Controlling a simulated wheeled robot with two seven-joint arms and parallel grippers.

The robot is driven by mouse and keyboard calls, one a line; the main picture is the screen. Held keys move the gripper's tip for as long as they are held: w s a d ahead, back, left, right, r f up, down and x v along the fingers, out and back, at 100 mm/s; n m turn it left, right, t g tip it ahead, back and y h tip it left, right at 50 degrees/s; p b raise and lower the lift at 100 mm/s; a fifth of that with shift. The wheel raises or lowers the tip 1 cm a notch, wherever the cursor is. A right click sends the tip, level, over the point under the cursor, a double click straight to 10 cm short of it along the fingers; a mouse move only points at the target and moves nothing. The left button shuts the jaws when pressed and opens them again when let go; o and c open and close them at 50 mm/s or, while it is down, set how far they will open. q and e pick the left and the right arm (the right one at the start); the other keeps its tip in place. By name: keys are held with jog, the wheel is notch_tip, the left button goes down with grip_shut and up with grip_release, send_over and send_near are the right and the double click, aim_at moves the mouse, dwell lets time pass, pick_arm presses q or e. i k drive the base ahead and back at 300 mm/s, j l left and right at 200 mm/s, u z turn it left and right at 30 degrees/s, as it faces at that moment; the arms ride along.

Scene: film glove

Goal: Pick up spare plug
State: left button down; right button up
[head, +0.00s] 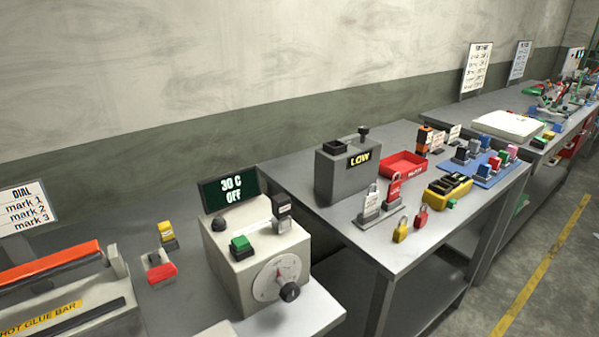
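No thing in the head view is clearly readable as the spare plug. A blue mat (503,179) on the middle table holds several small coloured block-like pieces, too small to tell apart. A small yellow and black piece (167,235) stands on the near table at the left. Neither of my grippers is in view.
A control box (228,262) with a dial stands on the near table. A grey box (337,180) marked LOW, a red tray (404,172) and padlocks (400,230) occupy the middle table. Its front right corner is bare. The floor (535,260) at right is clear.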

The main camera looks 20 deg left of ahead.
aim_at(165, 228)
jog(key=k+u, duration=0.1)
jog(key=u, duration=0.7)
jog(key=k+j+u, duration=0.1)
jog(key=u, duration=0.3)
